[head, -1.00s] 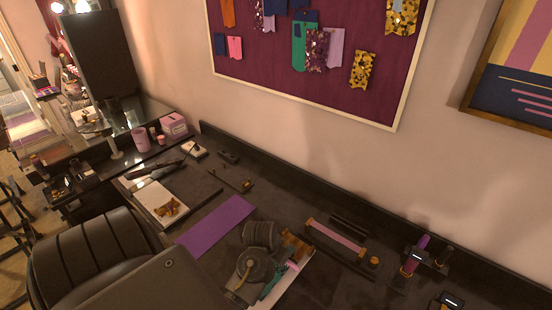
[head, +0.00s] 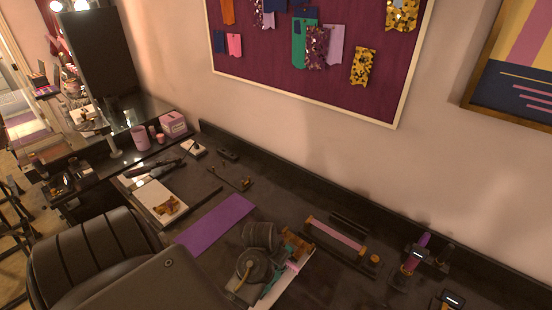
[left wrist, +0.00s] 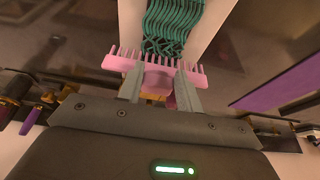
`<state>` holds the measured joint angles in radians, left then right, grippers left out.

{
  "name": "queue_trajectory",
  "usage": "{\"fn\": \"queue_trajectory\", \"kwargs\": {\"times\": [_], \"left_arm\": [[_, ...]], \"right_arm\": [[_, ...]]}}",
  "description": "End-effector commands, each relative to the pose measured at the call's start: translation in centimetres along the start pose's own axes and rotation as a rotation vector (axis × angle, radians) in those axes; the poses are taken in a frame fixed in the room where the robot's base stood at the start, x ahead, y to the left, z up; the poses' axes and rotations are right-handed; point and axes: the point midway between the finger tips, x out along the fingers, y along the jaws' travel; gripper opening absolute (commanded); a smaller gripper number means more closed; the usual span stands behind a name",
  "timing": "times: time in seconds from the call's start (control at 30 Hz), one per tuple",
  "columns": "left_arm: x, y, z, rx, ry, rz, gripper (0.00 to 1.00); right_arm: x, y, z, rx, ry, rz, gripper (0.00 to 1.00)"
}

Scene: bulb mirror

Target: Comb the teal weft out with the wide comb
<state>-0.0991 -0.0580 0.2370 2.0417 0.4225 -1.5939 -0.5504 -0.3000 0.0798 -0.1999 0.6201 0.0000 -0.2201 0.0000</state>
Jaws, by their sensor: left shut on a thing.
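The teal weft (left wrist: 172,22) lies in wavy strands on a pale board (left wrist: 212,22) in the left wrist view. The wide comb (left wrist: 118,63) is pink with coarse teeth pointing toward the weft. My left gripper (left wrist: 158,80) is shut on the comb's middle. The comb lies across the near end of the weft, where the strands look tangled; I cannot tell how deep the teeth sit. In the head view the comb (head: 293,267) and a bit of teal weft (head: 268,290) show beside my left arm, which hides most of the weft. My right gripper is out of view.
A purple mat (head: 214,224) lies to the left of the board. A holder with a pink strip (head: 337,236) stands behind, toward the wall. A white tray with a gold clip (head: 168,208) is farther left. Purple-handled tools (head: 414,256) stand at the right.

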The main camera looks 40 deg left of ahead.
Motion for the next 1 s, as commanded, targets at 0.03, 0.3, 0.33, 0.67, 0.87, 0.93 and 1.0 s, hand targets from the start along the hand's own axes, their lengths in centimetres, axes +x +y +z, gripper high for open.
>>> {"fn": "queue_trajectory", "kwargs": {"times": [0.03, 0.3, 0.33, 0.67, 0.87, 0.93, 1.0], "left_arm": [[-0.1, 0.0, 0.2, -0.001, -0.001, 0.000, 0.15], [-0.7, 0.0, 1.7, 0.000, -0.002, 0.001, 0.15], [-0.8, 0.0, 1.9, 0.000, -0.001, 0.001, 0.15], [-0.9, 0.0, 2.4, 0.000, -0.001, 0.000, 0.15], [-1.1, 0.0, 3.3, -0.002, -0.001, 0.001, 0.15], [-1.3, 0.0, 3.7, -0.002, -0.001, 0.001, 0.15], [-1.4, 0.0, 4.2, -0.001, -0.002, 0.001, 0.15]], "right_arm": [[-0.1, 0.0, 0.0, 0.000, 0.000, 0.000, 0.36], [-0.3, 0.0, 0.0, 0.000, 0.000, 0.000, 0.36], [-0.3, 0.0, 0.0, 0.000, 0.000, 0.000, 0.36], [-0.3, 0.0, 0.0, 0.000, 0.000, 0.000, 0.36], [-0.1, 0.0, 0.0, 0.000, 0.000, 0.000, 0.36], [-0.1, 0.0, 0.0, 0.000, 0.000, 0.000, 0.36], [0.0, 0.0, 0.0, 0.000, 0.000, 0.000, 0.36]]}}
